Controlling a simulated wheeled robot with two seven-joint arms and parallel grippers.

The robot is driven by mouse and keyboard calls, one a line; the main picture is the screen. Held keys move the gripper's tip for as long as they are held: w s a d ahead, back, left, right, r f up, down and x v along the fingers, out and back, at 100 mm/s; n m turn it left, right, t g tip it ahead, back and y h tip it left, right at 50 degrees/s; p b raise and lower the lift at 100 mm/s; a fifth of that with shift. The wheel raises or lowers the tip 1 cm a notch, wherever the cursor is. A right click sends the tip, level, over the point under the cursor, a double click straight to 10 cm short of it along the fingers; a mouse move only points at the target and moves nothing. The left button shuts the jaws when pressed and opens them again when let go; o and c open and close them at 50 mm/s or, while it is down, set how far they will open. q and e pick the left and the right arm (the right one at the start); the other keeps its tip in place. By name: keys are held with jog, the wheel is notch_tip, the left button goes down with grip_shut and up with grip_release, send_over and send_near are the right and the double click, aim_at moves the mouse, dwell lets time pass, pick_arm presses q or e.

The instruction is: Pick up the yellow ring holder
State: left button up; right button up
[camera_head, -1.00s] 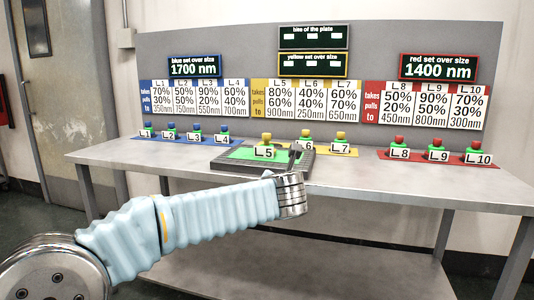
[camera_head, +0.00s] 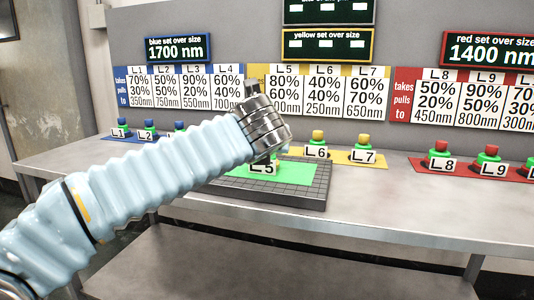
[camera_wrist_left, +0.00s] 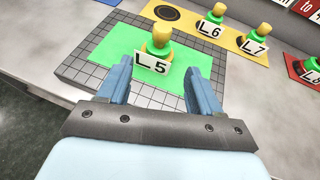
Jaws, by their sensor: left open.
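The yellow-knobbed holder labelled L5 (camera_wrist_left: 158,43) stands upright on a green patch (camera_wrist_left: 112,45) of a dark gridded plate. In the wrist view my open left gripper (camera_wrist_left: 158,68) has one finger to either side of L5's label, on the near side of the holder, with nothing between them. In the head view my wrist hides L5's top, and only its label (camera_head: 262,169) and a little green show. Two similar yellow-knobbed holders, L6 (camera_head: 318,146) and L7 (camera_head: 363,152), stand on a yellow strip behind. My right gripper is not in view.
The gridded plate (camera_head: 310,192) lies near the front edge of the grey table (camera_head: 400,205). Blue holders (camera_head: 148,129) stand at left and red holders (camera_head: 440,153) at right. Sign boards cover the back panel. The table's front right is clear.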

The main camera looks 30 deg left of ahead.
pick_arm(q)
jog(key=x, duration=0.9)
jog(key=shift+w+a+r, duration=0.1)
jog(key=shift+w, duration=0.1)
jog(key=x, duration=0.5)
jog(key=shift+w, duration=0.1)
jog(key=c, duration=1.1)
grip_shut()
